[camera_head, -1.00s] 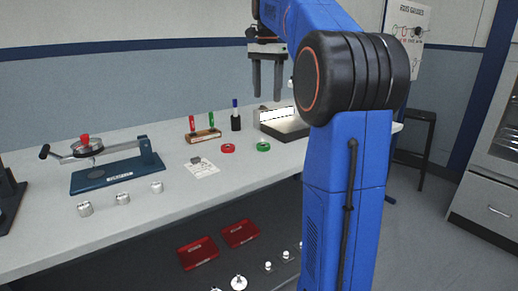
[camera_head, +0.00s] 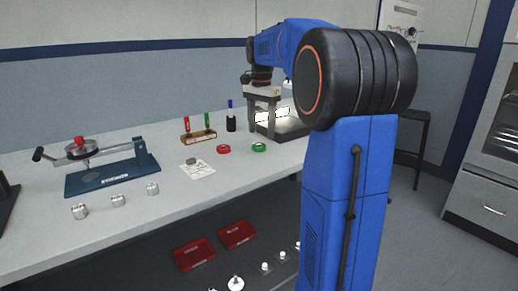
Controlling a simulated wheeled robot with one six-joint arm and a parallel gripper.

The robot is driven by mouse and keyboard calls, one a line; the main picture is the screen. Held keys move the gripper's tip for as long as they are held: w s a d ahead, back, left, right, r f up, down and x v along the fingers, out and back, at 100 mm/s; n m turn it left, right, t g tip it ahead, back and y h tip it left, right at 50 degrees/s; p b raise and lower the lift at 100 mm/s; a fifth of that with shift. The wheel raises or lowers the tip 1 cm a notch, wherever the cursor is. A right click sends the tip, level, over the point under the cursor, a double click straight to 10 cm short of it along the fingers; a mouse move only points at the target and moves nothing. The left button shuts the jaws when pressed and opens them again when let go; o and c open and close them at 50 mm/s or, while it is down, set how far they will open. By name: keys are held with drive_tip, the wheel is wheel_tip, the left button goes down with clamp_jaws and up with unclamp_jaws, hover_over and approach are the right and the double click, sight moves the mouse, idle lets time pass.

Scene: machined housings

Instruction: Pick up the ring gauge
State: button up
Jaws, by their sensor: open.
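A green ring (camera_head: 259,147) and a red ring (camera_head: 223,149) lie flat on the bench top, a little apart from each other. I cannot tell from the picture which one is meant by the ring gauge. My gripper (camera_head: 261,131) points down, open, with nothing between its two grey fingers. In the picture its fingertips are just above the green ring; the exact gap in depth is unclear. The fingers partly cover the lit box behind them.
The lit box (camera_head: 289,128) stands behind the gripper. A wooden stand (camera_head: 198,137) with red and green handled tools and a dark holder (camera_head: 231,124) are behind the rings. A paper with a grey piece (camera_head: 191,161), a blue-based fixture (camera_head: 106,176) and metal parts lie left.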

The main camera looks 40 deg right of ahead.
sight(259, 148)
drive_tip(key=f, duration=0.2)
drive_tip(key=a+f, duration=0.1)
drive_tip(key=f, duration=0.1)
drive_tip(key=shift+s+f, duration=0.1)
drive_tip(key=shift+f, duration=0.3)
drive_tip(key=c, duration=1.2)
